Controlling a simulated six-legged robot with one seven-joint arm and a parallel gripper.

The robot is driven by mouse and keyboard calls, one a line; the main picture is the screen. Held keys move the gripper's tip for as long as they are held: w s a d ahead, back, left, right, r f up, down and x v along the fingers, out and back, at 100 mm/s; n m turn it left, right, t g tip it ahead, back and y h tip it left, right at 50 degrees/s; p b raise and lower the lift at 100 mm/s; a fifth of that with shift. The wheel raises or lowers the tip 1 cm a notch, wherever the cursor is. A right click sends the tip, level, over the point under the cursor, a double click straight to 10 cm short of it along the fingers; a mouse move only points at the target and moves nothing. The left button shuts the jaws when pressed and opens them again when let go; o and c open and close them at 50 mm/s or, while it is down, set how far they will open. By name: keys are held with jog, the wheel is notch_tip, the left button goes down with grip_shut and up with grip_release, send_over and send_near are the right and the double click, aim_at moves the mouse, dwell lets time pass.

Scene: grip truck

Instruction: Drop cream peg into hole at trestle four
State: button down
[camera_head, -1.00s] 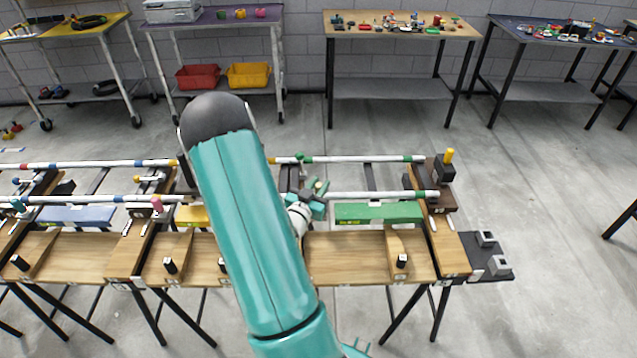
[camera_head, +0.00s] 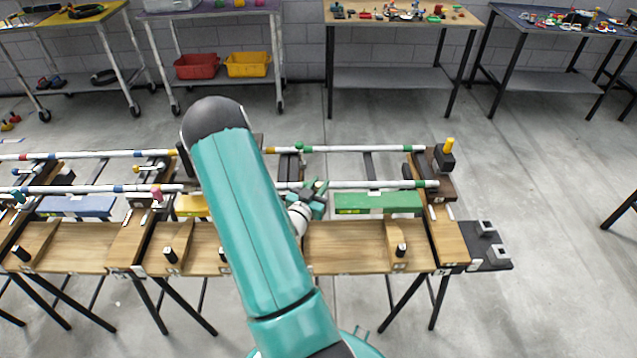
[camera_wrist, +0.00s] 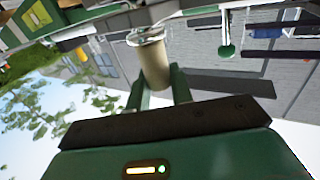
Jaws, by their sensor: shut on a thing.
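The cream peg (camera_wrist: 154,62) shows in the wrist view, upright in the picture between the two green fingers of my gripper (camera_wrist: 157,82). My gripper is shut on it. A clear or pale rim shows at the peg's far end. In the head view my gripper (camera_head: 314,196) is over the white rails, left of the green block (camera_head: 378,203); the peg cannot be made out there. Wooden trestles carry the rails, with one at the right end (camera_head: 447,240). No trestle number is readable, and I cannot make out the hole. My teal arm hides the middle of the bench.
A yellow peg (camera_head: 449,146) stands in a black block at the right end, and a pink peg (camera_head: 157,193) stands at the left. A black plate (camera_head: 483,257) with grey sockets juts out right. Tables with parts line the back wall.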

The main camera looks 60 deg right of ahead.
jog(key=shift+f, duration=0.15)
jog(key=c, duration=1.1)
grip_release()
jog(key=shift+c, duration=0.2)
jog(key=a, duration=1.3)
jog(key=shift+a, duration=0.4)
